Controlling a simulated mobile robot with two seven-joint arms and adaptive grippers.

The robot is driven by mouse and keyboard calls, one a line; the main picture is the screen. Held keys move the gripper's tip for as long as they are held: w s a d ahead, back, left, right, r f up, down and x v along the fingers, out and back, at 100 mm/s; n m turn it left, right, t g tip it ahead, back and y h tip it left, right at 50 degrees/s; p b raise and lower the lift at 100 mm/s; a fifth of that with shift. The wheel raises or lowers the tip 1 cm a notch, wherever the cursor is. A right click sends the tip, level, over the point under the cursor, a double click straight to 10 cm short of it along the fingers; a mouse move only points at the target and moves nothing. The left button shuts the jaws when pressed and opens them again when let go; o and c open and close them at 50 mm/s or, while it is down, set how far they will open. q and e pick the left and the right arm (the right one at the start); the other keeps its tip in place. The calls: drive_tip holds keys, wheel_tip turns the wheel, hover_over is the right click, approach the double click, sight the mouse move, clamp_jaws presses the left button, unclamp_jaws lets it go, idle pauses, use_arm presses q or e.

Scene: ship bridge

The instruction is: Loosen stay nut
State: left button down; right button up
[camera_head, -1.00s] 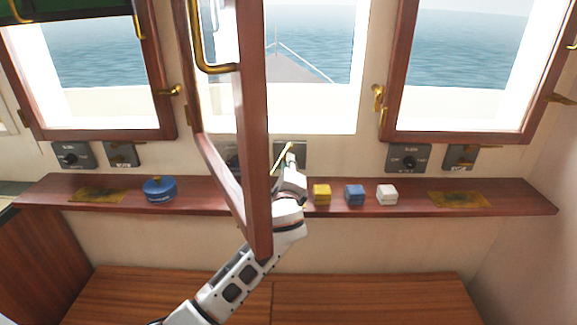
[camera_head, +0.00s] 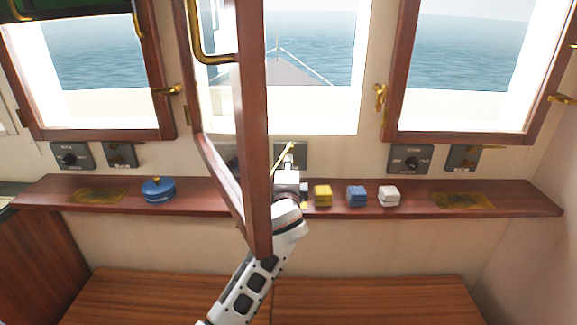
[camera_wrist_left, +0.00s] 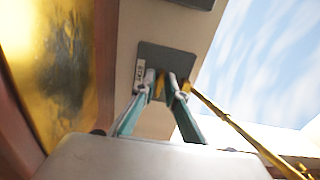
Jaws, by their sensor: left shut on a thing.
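The brass stay (camera_wrist_left: 240,130) is a thin rod that runs from the lower right up to my fingertips in the left wrist view. Its upper end also shows in the head view (camera_head: 281,157), beside the open middle window. My left gripper (camera_wrist_left: 164,88) has its teal fingers close together on a small brass piece at the rod's end, which looks like the stay nut (camera_wrist_left: 160,84). In the head view the left gripper (camera_head: 289,158) is small, just right of the window frame, and its fingers are hard to make out. My right gripper is not in view.
The open wooden window frame (camera_head: 256,130) stands out close to my left arm. A shelf (camera_head: 410,208) carries a blue pot (camera_head: 159,190), a yellow block (camera_head: 322,195), a blue block (camera_head: 356,196) and a white block (camera_head: 389,196). A grey plate (camera_wrist_left: 180,62) lies behind my fingertips.

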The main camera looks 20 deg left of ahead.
use_arm(q)
drive_tip(key=c, duration=2.1)
unclamp_jaws()
drive_tip(key=v, duration=1.2)
